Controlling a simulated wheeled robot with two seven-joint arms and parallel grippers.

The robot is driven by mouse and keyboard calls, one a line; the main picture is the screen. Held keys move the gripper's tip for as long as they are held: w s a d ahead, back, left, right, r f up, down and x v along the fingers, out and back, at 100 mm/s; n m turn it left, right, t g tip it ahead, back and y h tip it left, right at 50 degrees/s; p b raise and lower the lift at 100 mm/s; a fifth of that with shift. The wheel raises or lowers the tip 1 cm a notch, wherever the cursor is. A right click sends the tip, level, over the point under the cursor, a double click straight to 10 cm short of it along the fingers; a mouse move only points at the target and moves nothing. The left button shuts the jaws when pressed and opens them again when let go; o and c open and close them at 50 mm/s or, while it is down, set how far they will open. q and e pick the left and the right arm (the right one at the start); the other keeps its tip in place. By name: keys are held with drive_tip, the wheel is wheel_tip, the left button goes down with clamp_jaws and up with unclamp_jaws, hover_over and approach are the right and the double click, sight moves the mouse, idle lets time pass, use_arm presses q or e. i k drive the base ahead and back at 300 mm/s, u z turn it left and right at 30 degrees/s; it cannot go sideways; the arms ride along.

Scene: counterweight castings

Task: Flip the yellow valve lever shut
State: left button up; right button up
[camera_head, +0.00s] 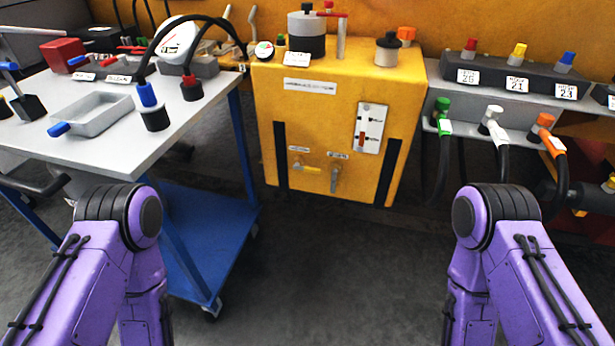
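A small yellow valve lever (309,169) sits low on the front of the yellow casting box (340,95), left of centre. It looks roughly horizontal, under a small white label. To its right a grey metal fitting or lever (336,178) hangs downward under another label. The valve parts are small, so the exact lever angle is hard to tell. My two purple arms show at the lower left and lower right, well apart from the box. Both grippers are outside the view.
A grey-topped cart (120,165) with a tray (95,113) and black cylinders stands at left. At right, a shelf holds capped connectors (443,115) with hanging hoses. A white gauge plate (370,128) is on the box front. Floor before the box is clear.

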sight(309, 170)
drive_tip(key=k, duration=0.6)
drive_tip(key=u, duration=0.65)
drive_tip(key=i, duration=1.35)
drive_tip(key=z, duration=0.1)
